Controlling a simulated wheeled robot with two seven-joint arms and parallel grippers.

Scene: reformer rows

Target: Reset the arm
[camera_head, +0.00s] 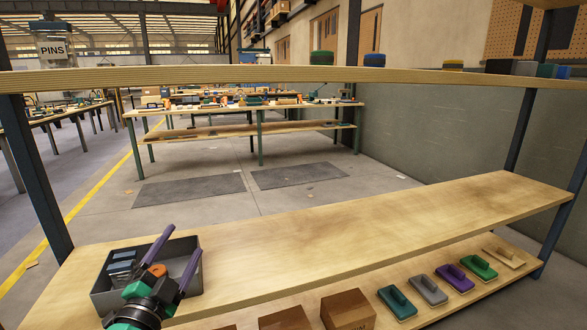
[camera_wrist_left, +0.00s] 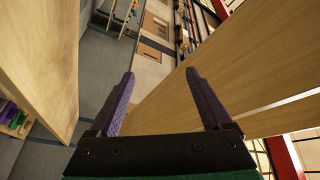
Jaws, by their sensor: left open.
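My left gripper (camera_head: 181,241) comes in from the lower left in the head view, over the front of a grey bin (camera_head: 190,244). Its two purple fingers are spread apart and point up and away. In the left wrist view the gripper (camera_wrist_left: 160,74) is open with nothing between its fingers. The bin stands at the left end of a wooden shelf (camera_head: 330,230) and holds grey items; my gripper hides part of it. An orange piece (camera_head: 157,271) shows between the fingers, and I cannot tell whether it lies in the bin. My right gripper is not in view.
An upper shelf board (camera_head: 300,77) crosses above, and dark posts (camera_head: 36,180) bound the rack. The middle shelf is clear right of the bin. The lower shelf holds brown boxes (camera_head: 347,309) and several coloured handled blocks, such as a purple one (camera_head: 455,277).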

